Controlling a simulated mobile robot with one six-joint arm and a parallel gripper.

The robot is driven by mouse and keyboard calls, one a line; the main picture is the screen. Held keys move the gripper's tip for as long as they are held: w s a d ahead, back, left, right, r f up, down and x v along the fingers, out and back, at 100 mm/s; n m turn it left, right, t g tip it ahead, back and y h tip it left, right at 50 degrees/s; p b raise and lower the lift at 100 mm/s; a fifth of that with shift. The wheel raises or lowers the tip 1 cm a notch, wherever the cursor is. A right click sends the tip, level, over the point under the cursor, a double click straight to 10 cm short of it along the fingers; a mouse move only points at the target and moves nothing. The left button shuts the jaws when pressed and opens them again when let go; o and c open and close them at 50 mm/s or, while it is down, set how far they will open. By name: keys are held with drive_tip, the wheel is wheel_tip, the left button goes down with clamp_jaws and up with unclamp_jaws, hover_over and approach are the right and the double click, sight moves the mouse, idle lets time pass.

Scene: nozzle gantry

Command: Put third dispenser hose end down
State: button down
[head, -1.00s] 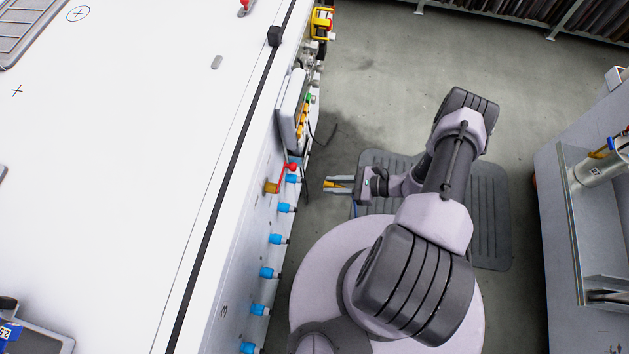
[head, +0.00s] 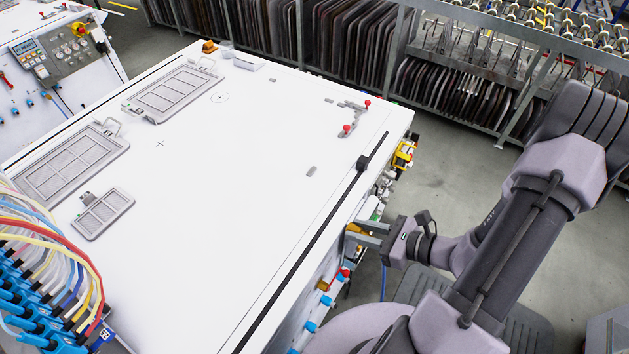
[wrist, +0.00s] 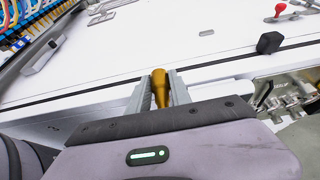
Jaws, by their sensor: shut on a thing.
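My gripper (head: 362,232) is shut on a yellow-orange hose end (wrist: 160,86), which stands up between the two grey fingers in the wrist view. In the head view the hose end (head: 355,229) shows as a small yellow patch at the fingers, at the right edge of the white table (head: 230,200). A thin blue hose (head: 383,283) hangs below my gripper. The dispenser block (head: 45,320), with blue fittings and several coloured hoses, is at the lower left of the head view. It also shows at the upper left of the wrist view (wrist: 30,25).
Framed grey plates (head: 172,92) lie on the table's far left part; its middle is clear. A black block (head: 362,163) sits on the dark rail along the right edge. Red-knobbed clamps (head: 347,128) stand near the far corner. Blue connectors (head: 311,326) line the side.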

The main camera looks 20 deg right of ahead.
drive_tip(key=shift+w+a+r, duration=0.45)
drive_tip(key=shift+w+a, duration=0.05)
drive_tip(key=shift+w, duration=0.05)
drive_tip(key=b, duration=0.3)
hover_over(343, 195)
drive_tip(key=shift+s+f, duration=0.25)
drive_tip(key=shift+f, duration=0.45)
drive_tip(key=f, duration=0.2)
drive_tip(key=f+b, duration=0.1)
drive_tip(key=shift+w+f, duration=0.4)
drive_tip(key=shift+r, duration=0.15)
drive_tip(key=shift+f+b, duration=0.65)
drive_tip(key=shift+b, duration=0.05)
drive_tip(key=c, duration=1.2)
unclamp_jaws()
drive_tip(key=shift+o, duration=0.2)
drive_tip(key=shift+s, duration=0.1)
drive_tip(key=shift+a, duration=0.1)
